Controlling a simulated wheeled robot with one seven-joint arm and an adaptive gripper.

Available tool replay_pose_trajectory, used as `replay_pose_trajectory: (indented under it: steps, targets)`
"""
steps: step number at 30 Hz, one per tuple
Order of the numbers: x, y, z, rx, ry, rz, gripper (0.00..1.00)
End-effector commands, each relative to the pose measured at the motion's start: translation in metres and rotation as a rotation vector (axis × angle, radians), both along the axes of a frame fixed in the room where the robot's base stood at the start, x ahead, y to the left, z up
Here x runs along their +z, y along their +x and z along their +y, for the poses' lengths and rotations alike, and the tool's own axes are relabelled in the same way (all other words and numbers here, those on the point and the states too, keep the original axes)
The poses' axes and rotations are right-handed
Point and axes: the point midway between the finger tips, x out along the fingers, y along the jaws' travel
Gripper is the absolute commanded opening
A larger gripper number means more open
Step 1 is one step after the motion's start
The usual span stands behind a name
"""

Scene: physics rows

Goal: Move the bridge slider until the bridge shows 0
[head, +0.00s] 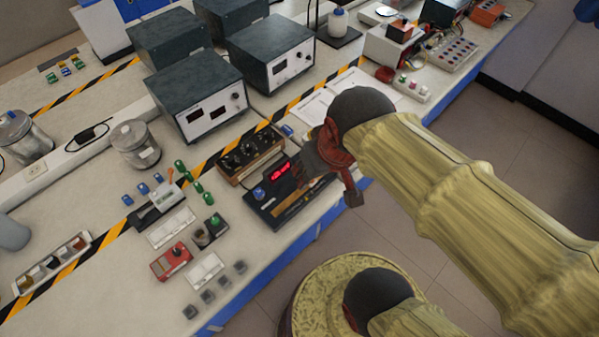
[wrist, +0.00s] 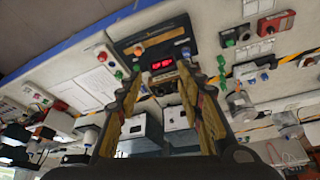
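The bridge (head: 268,207) is a black box near the bench's front edge, with a lit red display (head: 281,172), a blue knob (head: 258,193) and a brown strip along its front. In the wrist view the bridge (wrist: 203,38) appears inverted at the top, its display (wrist: 162,64) lit but too blurred to read. A small piece at the strip's left end (wrist: 138,51) there may be the slider; I cannot be sure. My gripper (head: 328,180) is over the bridge's right end and hides part of it. In the wrist view my gripper (wrist: 160,74) has its fingers wide apart, with nothing held.
A brown box with dark knobs (head: 250,152) stands just behind the bridge. White papers (head: 318,105) lie behind my gripper. Grey instruments (head: 270,50) stand further back. Green posts (head: 197,186) and a red meter (head: 171,261) are to the left. The blue bench edge (head: 325,222) is in front.

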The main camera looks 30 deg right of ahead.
Motion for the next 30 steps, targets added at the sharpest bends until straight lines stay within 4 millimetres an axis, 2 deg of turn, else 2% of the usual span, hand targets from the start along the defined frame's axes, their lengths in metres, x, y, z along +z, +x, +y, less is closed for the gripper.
replay_pose_trajectory:
  steps: [1,8,18,21,23,27,30]
  targets:
    - [-0.015,0.005,-0.006,-0.019,0.004,0.068,0.37]
    - [-0.084,0.043,-0.033,-0.014,0.007,0.296,0.37]
    - [-0.197,0.097,-0.07,0.307,-0.012,0.459,0.37]
    - [-0.221,0.115,-0.077,0.447,-0.034,0.452,0.37]
    - [-0.227,0.126,-0.079,0.527,-0.055,0.433,0.37]
    - [-0.222,0.152,-0.085,0.68,-0.114,0.373,0.37]
    - [-0.221,0.156,-0.086,0.761,-0.139,0.357,0.37]
